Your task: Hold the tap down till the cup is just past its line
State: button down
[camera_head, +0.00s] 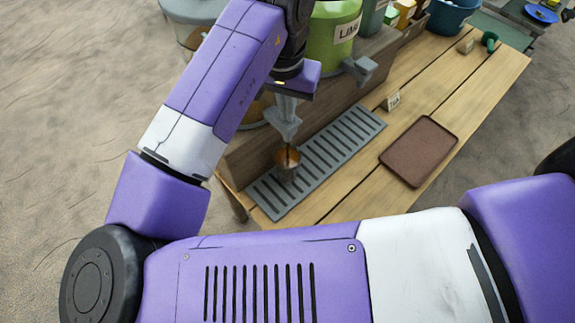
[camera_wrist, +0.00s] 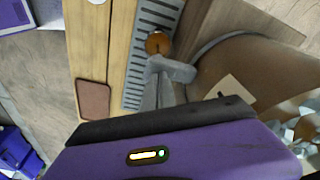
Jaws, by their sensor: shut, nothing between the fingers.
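A cup (camera_head: 287,174) stands upright under a grey tap, on a slatted drip grate (camera_head: 370,121). Orange-brown liquid shows in its mouth; its line cannot be made out. The cup also shows in the wrist view (camera_wrist: 158,42). The grey tap (camera_wrist: 178,70) sticks out from a large brownish dispenser (camera_wrist: 240,65) with a pale label. My gripper (camera_head: 285,126) is shut and empty, pointing down at the tap above the cup. In the wrist view its fingertips (camera_wrist: 161,80) meet the tap and seem to touch it. My arm hides most of this dispenser in the head view.
A green lime dispenser (camera_head: 333,38) with its own grey tap (camera_head: 361,69) stands to the right. A blue tub (camera_head: 452,16) stands farther back. The counter around the tray is clear.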

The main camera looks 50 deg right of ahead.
notch_tip(320, 180, up, 7)
jog(key=p, duration=0.5)
jog(key=shift+f+p, duration=0.1)
jog(key=shift+p, duration=0.3)
